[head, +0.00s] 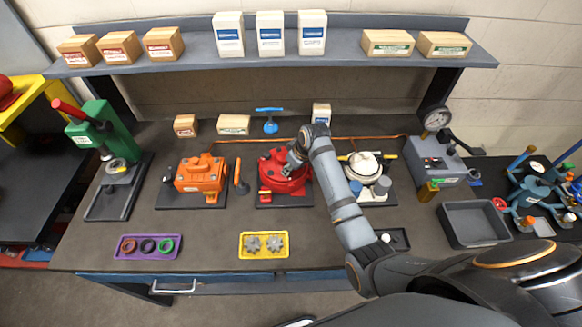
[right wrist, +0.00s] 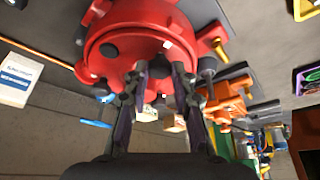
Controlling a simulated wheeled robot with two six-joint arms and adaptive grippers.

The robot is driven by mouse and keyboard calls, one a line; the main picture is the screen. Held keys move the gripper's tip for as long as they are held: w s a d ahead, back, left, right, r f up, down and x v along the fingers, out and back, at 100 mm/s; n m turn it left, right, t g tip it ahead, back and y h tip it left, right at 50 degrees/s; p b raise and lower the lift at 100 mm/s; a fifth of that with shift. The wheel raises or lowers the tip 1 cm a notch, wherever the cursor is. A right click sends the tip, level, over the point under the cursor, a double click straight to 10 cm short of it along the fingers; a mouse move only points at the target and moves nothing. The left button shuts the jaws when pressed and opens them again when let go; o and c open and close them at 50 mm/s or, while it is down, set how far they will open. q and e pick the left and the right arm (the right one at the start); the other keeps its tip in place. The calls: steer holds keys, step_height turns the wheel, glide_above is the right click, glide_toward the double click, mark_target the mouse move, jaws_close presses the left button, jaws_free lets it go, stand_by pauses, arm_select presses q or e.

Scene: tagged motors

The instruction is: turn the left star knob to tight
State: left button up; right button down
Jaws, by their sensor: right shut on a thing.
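A red round-bodied machine (head: 273,178) stands on a dark base plate near the middle of the bench. Its red body fills the upper part of the right wrist view (right wrist: 130,30). My right gripper (head: 291,163) reaches over its top from the right. In the right wrist view my right gripper's fingers (right wrist: 163,75) are close to the red body and shut on a small part there. The fingers mostly hide that part; it appears to be a star knob. Its angle cannot be read. My left gripper is in neither view.
An orange motor (head: 199,174) stands to the left and a machine with a cream-coloured top (head: 364,164) to the right. A purple tray (head: 127,254) and a yellow tray (head: 244,252) lie in front. A blue-handled thing (head: 269,113) stands behind.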

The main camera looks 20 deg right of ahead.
steer(key=m, duration=0.2)
steer(key=m+h, duration=0.1)
steer(key=m, duration=0.1)
steer(key=m+h, duration=0.1)
steer(key=shift+a+r+m+t, duration=0.1)
steer(key=shift+a+m+t, duration=0.15)
steer(key=shift+m+t, duration=0.15)
stand_by(0.4)
steer(key=c, duration=1.4)
jaws_free()
step_height(320, 180, up, 10)
